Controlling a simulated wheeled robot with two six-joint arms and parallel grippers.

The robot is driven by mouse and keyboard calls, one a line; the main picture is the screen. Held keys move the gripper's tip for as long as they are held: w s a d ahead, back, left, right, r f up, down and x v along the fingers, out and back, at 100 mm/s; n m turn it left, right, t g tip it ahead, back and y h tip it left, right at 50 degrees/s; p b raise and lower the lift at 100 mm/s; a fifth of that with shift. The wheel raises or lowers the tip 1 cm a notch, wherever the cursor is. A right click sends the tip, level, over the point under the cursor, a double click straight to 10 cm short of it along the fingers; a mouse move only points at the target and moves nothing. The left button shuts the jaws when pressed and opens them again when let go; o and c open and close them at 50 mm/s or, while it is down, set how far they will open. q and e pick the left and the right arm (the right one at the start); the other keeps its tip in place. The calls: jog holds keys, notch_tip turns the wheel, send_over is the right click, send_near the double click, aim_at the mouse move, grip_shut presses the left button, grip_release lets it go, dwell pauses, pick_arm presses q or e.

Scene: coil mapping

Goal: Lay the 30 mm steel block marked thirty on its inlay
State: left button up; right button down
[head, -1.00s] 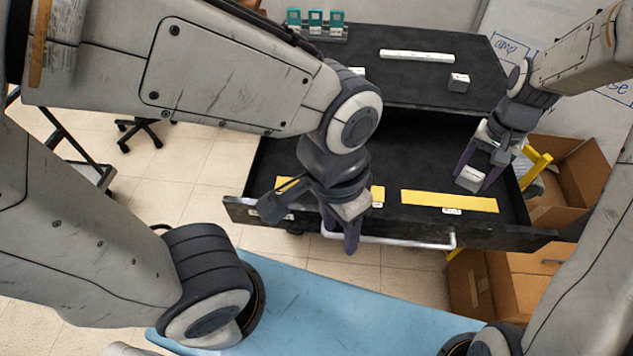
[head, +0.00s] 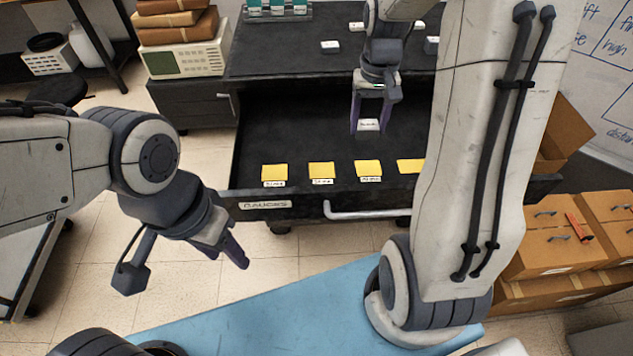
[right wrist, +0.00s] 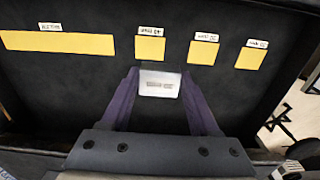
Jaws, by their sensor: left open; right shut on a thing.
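A small pale steel block (head: 369,125) is held between the fingers of my right gripper (head: 369,122), over the dark drawer floor behind the inlay row. In the right wrist view the block (right wrist: 159,84) shows a marking too small to read. Yellow square inlays (head: 274,173), (head: 321,170) and (head: 368,168) lie along the drawer's front, with a longer yellow strip (head: 410,166) partly hidden by my right arm. Their labels are hard to read. The block is behind the square nearest the strip. My left gripper (head: 238,252) is open and empty, in front of the drawer.
The open drawer (head: 265,208) has a front wall and a silver handle (head: 365,214). Other pale blocks (head: 330,47) stand on the black cabinet top behind. A blue surface (head: 270,310) lies in front. Cardboard boxes (head: 560,240) are at the right.

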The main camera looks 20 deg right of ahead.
jog(key=shift+s+d+f, duration=0.4)
jog(key=shift+d+f, duration=0.05)
jog(key=shift+d, duration=0.15)
jog(key=shift+s+f, duration=0.1)
jog(key=w+a+f, duration=0.1)
jog(key=a+f, duration=0.1)
jog(key=a, duration=0.1)
jog(key=w+a+f, duration=0.1)
jog(key=a+f, duration=0.1)
jog(key=a, duration=0.2)
jog(key=w+a+f+p, duration=0.1)
jog(key=a+f, duration=0.1)
jog(key=a, duration=0.1)
jog(key=shift+w+a+f, duration=0.3)
jog(key=shift+a, duration=0.05)
notch_tip(320, 180, down, 4)
jog(key=shift+r, duration=0.1)
pick_arm(q)
jog(key=shift+r, duration=0.2)
pick_arm(e)
jog(key=shift+f, duration=0.2)
jog(key=shift+c, duration=0.6)
grip_release()
pick_arm(q)
jog(key=shift+f, duration=0.1)
